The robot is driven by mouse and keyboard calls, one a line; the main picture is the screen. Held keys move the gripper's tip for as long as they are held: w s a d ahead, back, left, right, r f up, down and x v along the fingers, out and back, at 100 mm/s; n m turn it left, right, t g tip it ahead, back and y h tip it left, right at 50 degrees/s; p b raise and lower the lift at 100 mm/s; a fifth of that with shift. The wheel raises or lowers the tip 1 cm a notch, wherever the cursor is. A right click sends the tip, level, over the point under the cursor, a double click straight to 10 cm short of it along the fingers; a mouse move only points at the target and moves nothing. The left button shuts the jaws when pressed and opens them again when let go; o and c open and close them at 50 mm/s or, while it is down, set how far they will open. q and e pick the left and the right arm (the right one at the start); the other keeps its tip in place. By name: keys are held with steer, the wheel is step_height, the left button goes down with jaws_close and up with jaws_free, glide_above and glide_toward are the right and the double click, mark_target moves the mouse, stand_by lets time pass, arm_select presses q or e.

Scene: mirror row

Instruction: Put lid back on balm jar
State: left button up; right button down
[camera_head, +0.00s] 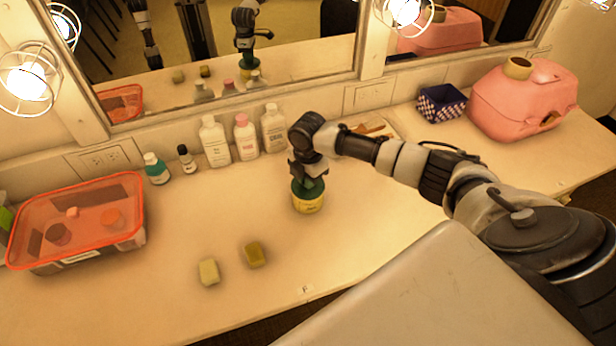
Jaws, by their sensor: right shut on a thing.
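The balm jar (308,204) is a small yellow jar standing upright on the counter near the middle. A dark green lid (299,190) is at its top; I cannot tell whether it is fully seated or just above the rim. My right gripper (308,178) points down directly over the jar and is shut on the green lid. The fingers and wrist hide part of the lid's top. My left gripper is not in view.
Two small yellowish blocks (209,272) (255,255) lie in front-left of the jar. Bottles (215,143) line the mirror. An orange-lidded tub (75,212) stands left, a pink case (522,100) and checkered box (441,104) right. Counter around the jar is clear.

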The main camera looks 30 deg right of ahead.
steer(key=c, duration=0.6)
jaws_free()
steer(key=shift+c, duration=0.2)
steer(key=shift+r+p, duration=3.55)
steer(key=shift+p, duration=0.1)
jaws_close()
